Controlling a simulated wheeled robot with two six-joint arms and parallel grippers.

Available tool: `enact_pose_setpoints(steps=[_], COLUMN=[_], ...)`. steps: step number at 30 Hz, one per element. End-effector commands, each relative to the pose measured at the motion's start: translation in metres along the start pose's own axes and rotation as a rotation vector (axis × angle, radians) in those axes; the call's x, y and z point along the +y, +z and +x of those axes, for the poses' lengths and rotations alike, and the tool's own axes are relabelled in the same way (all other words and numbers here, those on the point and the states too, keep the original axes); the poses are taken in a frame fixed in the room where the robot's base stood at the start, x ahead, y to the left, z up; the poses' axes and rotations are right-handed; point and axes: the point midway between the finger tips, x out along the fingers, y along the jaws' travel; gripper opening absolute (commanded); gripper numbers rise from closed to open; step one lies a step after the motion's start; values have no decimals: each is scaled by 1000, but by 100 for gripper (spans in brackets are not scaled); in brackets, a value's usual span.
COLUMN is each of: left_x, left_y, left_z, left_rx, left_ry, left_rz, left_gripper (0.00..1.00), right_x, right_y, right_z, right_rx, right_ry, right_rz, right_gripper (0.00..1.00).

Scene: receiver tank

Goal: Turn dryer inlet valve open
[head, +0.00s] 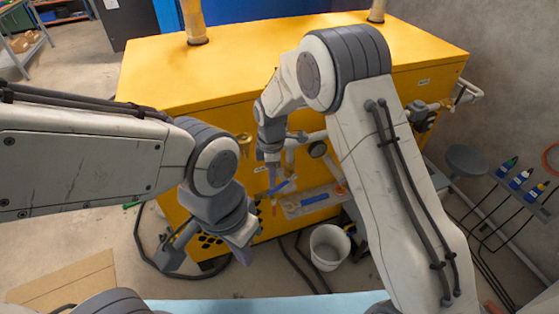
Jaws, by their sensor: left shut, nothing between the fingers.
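The yellow cabinet (190,95) fills the middle of the head view, with pipes and valves on its front. A blue valve lever (284,186) sits on the piping, and another blue lever (315,199) is to its lower right. I cannot tell which valve is the dryer inlet valve. My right gripper (271,184) points down at the pipework, right beside the upper blue lever; its fingers are too small to tell open from shut or whether they touch. My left gripper (243,260) is shut and empty, lower and in front of the cabinet. My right arm hides part of the front.
A white bucket (328,246) stands on the floor below. Black hoses (290,262) run along the floor. A rack with small bottles (519,179) is at the right. A cardboard sheet (66,284) lies at the lower left.

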Motion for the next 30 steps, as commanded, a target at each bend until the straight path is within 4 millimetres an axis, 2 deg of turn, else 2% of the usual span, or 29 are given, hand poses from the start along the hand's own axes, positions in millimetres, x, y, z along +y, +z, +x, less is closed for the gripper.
enact_pose_setpoints(steps=[1,3,7,13,17,24,30], left_x=[3,4,6,6,6,7,8], left_y=[-2,-3,-4,-4,-4,-5,-6], left_z=[-36,-54,-76,-86,-89,-99,-104], left_rx=[0,0,0,-1,-1,-1,0], left_ry=[0,0,0,0,0,0,0], left_rz=[0,0,0,0,0,0,0], left_gripper=[0,0,0,0,0,0,0], right_x=[10,22,35,42,42,41,41], right_y=[6,12,22,28,29,29,29], right_z=[-17,-16,-11,-1,15,59,89], right_rx=[-5,-8,-12,-14,-14,-14,-14], right_ry=[-7,-8,-10,-11,-12,-13,-11], right_rz=[-42,-103,-188,-243,-247,-245,-245], right_gripper=[40,40,40,40,40,40,40])
